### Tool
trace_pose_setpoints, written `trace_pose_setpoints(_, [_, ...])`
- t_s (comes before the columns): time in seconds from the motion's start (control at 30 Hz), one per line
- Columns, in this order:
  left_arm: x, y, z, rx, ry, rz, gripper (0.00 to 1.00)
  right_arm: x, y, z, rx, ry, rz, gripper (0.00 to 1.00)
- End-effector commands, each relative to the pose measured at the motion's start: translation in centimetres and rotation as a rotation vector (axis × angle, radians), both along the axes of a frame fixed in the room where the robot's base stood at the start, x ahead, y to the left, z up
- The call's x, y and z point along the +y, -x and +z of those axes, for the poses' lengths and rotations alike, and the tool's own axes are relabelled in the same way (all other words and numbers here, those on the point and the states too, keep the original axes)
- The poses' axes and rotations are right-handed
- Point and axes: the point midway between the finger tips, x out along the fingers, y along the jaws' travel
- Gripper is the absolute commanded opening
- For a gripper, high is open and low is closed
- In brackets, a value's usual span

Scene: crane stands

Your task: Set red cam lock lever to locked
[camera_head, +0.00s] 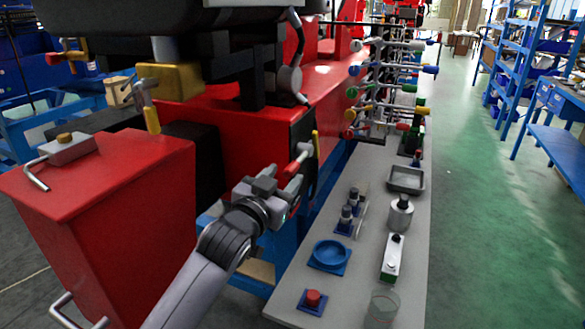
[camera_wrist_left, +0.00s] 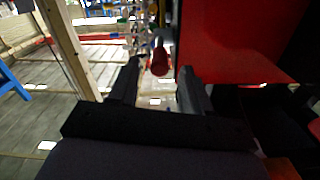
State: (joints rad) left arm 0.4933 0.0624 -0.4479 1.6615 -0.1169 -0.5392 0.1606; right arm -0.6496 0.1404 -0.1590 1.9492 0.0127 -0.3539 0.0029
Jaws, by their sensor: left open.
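The red cam lock lever (camera_head: 293,186) has a red handle on a pale pivot (camera_head: 304,150) at the side of the red machine, angled down toward the lower left. In the left wrist view the red handle (camera_wrist_left: 160,62) shows end-on. My left gripper (camera_head: 280,187) is close to the handle in the head view. In the wrist view its fingers (camera_wrist_left: 160,75) are apart, with the handle seen in the gap. I cannot tell whether either finger touches it. My right gripper is not in view.
The red machine (camera_head: 248,140) stands close beside the gripper. A yellow bar (camera_head: 316,143) is just by the pivot. A grey bench (camera_head: 345,275) holds a blue dish (camera_head: 329,254), bottles and a red button (camera_head: 312,298). Green floor (camera_head: 480,240) is clear at the right.

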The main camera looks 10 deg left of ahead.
Motion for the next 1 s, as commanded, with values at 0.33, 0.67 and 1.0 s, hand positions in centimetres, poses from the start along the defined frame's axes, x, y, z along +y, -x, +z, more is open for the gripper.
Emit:
trace_pose_setpoints(0.33, [-1.3, -3.6, 0.0, 0.000, 0.000, -0.001, 0.48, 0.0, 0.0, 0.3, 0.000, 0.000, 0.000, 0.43])
trace_pose_setpoints(0.67, [-1.6, -4.8, 0.0, -0.001, 0.000, -0.001, 0.48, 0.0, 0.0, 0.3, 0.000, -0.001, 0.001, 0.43])
trace_pose_setpoints(1.0, [-1.6, -4.8, 0.0, 0.000, 0.001, -0.001, 0.13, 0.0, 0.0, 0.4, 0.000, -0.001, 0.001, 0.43])
